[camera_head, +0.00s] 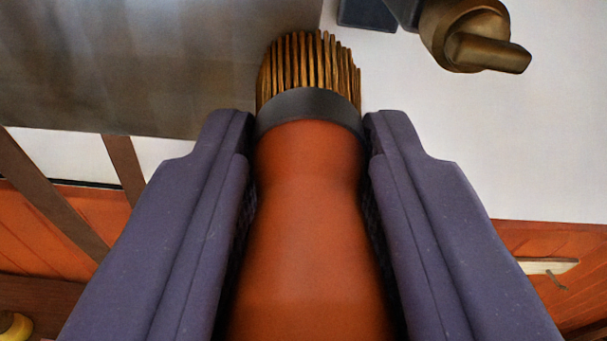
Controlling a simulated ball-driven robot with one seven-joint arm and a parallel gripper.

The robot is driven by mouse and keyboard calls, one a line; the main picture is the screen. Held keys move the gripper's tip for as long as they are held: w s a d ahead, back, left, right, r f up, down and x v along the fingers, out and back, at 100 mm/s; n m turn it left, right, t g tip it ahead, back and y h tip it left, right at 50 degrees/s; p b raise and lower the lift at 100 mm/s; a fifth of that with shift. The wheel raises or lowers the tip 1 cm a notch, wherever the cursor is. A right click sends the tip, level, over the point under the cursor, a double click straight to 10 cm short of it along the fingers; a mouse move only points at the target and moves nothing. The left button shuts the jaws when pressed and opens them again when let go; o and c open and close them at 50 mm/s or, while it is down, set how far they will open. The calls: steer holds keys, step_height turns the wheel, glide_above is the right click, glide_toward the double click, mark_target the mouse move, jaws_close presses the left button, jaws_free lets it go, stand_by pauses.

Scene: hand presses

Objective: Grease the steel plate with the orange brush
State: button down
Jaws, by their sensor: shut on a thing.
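My gripper (308,125) is shut on the orange brush (308,190), with one purple-grey finger on each side of its handle. The brush points away from me, its dark collar and golden-brown bristles (308,62) showing beyond the fingertips. The steel plate (130,65) is a grey, brushed surface at the upper left. The bristle tips show at the plate's right edge in the picture. I cannot tell whether they touch it. The near end of the handle runs out of the picture at the bottom.
A white surface (430,130) lies right of the plate. A bronze-coloured knob (470,38) and a dark block (366,13) stand at the upper right. Brown strips (45,190) cross the left side. Orange-red wood (545,240) shows lower down, with a pale handle-like piece (545,265).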

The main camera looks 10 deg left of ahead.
steer(key=shift+d, duration=0.2)
steer(key=shift+s+a, duration=0.3)
steer(key=shift+a, duration=0.65)
steer(key=shift+s+a, duration=0.25)
steer(key=shift+a, duration=0.65)
steer(key=shift+s+a+r+p, duration=0.1)
steer(key=shift+s+a+p, duration=0.25)
steer(key=shift+a, duration=0.65)
steer(key=shift+s+a+f+p, duration=0.1)
steer(key=shift+s+a+p, duration=0.1)
steer(key=shift+a+p, duration=0.55)
steer(key=shift+s+a+r+p, duration=0.15)
steer(key=shift+s+a, duration=0.1)
steer(key=shift+a, duration=0.95)
steer(key=a, duration=0.2)
steer(key=s+a, duration=0.1)
steer(key=a, duration=0.1)
steer(key=shift+s+p, duration=0.1)
steer(key=shift+p, duration=0.25)
steer(key=shift+s, duration=0.1)
steer(key=shift+f+b+v, duration=0.2)
steer(key=shift+b+v, duration=0.65)
steer(key=shift+v, duration=0.6)
steer(key=shift+f+b+v, duration=0.15)
steer(key=shift+b+v, duration=0.7)
steer(key=shift+v, duration=0.6)
